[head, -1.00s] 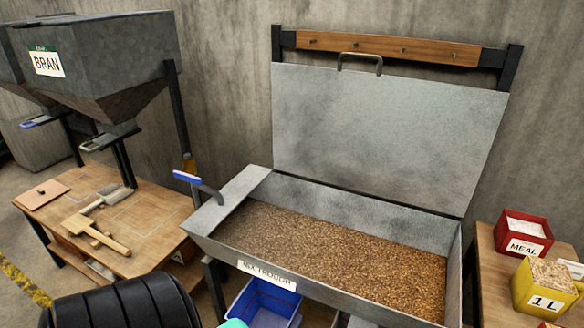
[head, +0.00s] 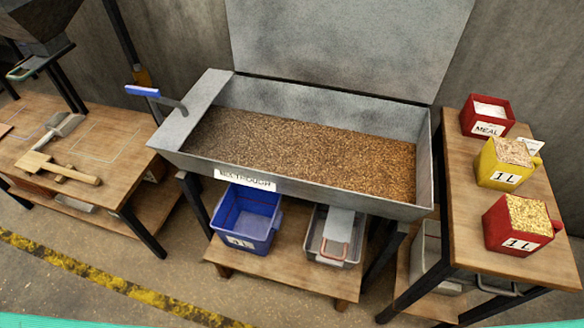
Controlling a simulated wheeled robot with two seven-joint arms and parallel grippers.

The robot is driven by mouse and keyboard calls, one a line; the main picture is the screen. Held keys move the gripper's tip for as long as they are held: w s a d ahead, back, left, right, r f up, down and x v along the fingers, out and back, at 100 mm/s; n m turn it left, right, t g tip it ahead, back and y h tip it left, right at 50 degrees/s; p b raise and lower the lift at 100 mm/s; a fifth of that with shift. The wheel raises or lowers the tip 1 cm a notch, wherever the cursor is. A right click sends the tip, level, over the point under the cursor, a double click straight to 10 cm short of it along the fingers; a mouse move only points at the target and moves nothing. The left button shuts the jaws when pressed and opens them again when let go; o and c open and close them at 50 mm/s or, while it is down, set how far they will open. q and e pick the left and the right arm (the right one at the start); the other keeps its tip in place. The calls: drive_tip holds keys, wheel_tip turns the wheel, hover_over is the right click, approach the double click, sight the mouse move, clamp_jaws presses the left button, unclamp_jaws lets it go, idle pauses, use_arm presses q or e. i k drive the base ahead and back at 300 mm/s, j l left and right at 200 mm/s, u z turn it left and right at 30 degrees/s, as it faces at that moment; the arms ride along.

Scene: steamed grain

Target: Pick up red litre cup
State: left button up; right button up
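The red litre cup (head: 517,228) stands upright on the right-hand wooden table, near its front edge. It has a white "1 L" label and is full of pale yellowish grain. A yellow "1 L" cup (head: 503,165) stands just behind it, also filled. Neither of my grippers shows in the head view.
A red "MEAL" box (head: 487,117) stands at the back of the right table (head: 464,205). The grain-filled trough (head: 190,125) is in the middle, with a blue bin (head: 247,217) and a grey metal container (head: 333,236) on the shelf below. A left table (head: 120,150) holds wooden tools.

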sight(516, 225)
drive_tip(key=z, duration=1.7)
